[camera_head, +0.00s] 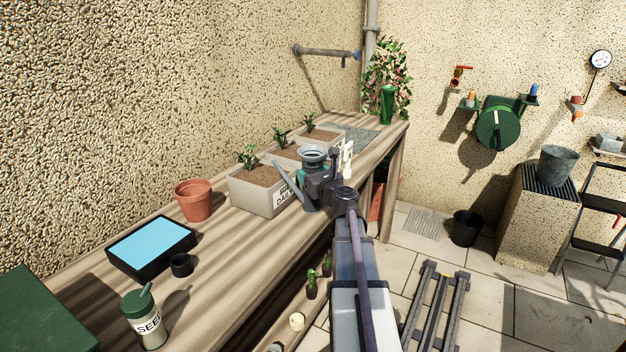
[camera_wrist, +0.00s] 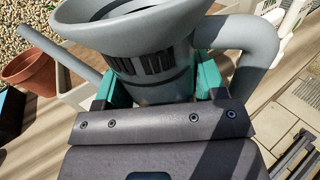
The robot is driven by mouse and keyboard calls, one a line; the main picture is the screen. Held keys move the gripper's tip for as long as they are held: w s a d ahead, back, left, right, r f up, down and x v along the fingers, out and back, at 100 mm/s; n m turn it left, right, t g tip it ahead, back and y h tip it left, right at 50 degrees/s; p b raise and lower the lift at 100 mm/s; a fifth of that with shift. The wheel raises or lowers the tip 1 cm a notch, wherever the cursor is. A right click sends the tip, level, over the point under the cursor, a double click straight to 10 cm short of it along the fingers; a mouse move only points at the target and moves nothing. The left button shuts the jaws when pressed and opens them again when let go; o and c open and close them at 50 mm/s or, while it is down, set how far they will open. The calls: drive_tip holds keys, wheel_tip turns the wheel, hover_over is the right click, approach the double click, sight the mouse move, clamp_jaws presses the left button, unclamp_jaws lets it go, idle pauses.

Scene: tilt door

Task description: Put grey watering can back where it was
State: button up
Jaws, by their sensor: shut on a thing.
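The grey watering can (camera_head: 312,182) is in my gripper (camera_head: 317,185), beside the planter boxes at the bench's front edge. In the wrist view the can (camera_wrist: 150,50) fills the top, with its wide mouth up, its spout at left and its curved handle at right. The teal fingers of my gripper (camera_wrist: 155,88) are shut on the can's body from both sides. The can looks upright. My arm hides part of it in the head view, and I cannot tell whether its base touches the wooden bench (camera_head: 228,250).
Several planter boxes (camera_head: 265,202) with seedlings stand left of and behind the can. A terracotta pot (camera_head: 193,200), a blue-topped tray (camera_head: 150,246), a dark cup (camera_head: 181,265) and a seed shaker (camera_head: 143,318) stand nearer. A green vase (camera_head: 387,104) stands at the far end.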

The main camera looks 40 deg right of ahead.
drive_tip(key=shift+f, duration=0.15)
drive_tip(key=o, duration=1.3)
drive_tip(key=s, duration=0.4)
drive_tip(key=s+a, duration=0.1)
drive_tip(key=s, duration=0.3)
drive_tip(key=s+a, duration=0.1)
drive_tip(key=s, duration=0.2)
drive_tip(key=shift+s+a, duration=0.2)
drive_tip(key=shift+s, duration=0.2)
